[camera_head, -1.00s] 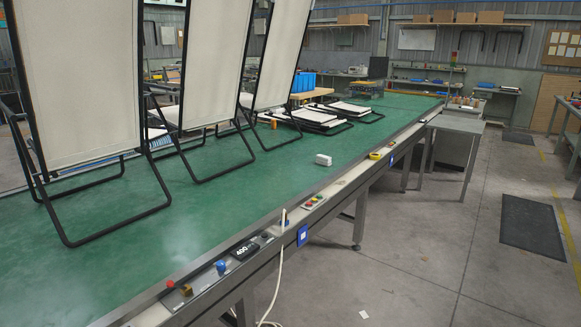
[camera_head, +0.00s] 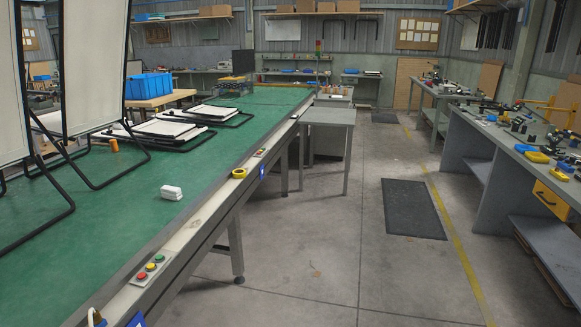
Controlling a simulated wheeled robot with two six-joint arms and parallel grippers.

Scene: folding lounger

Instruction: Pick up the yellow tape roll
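The yellow tape roll (camera_head: 239,173) is a small yellow ring with a dark centre. It lies on the metal edge rail of the long green table (camera_head: 110,215), near the middle of the picture. It is unobstructed. Neither of my grippers shows in the head view.
A white block (camera_head: 171,192) lies on the green top, left of the roll. A button box (camera_head: 151,270) sits on the rail nearer me. Folding loungers (camera_head: 90,60) stand at left. A grey side table (camera_head: 328,117) stands beyond. The floor at right is open up to a workbench (camera_head: 477,150).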

